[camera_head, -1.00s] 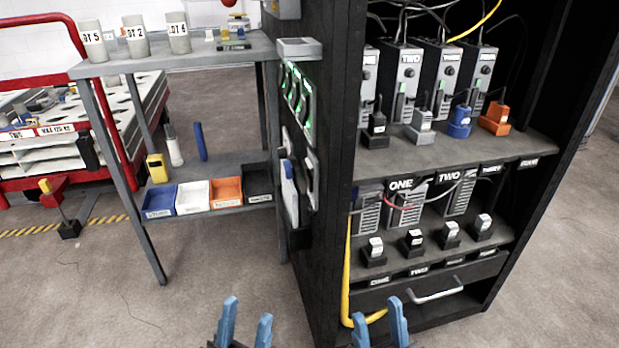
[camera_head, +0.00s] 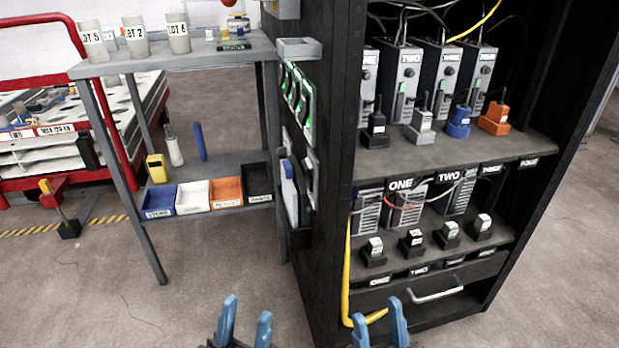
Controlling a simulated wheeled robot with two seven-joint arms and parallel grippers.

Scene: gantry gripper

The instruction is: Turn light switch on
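No part is clearly recognisable as a light switch. Several pale-framed panels with green lights (camera_head: 307,104) are mounted on the left side of the black cabinet (camera_head: 332,200), seen at a steep angle. Whether they are switches, and their state, I cannot tell. My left gripper (camera_head: 246,314) is at the bottom edge, left of the cabinet, with its blue fingers apart and nothing between them. My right gripper (camera_head: 378,319) is at the bottom edge in front of the cabinet, also with fingers apart and empty. Both are well below the panels.
A grey shelf table (camera_head: 225,59) with labelled cups and coloured bins stands left of the cabinet. The cabinet shelves hold several wired modules (camera_head: 405,72). A yellow cable (camera_head: 347,270) runs down its front. A red-railed cart (camera_head: 104,90) is far left.

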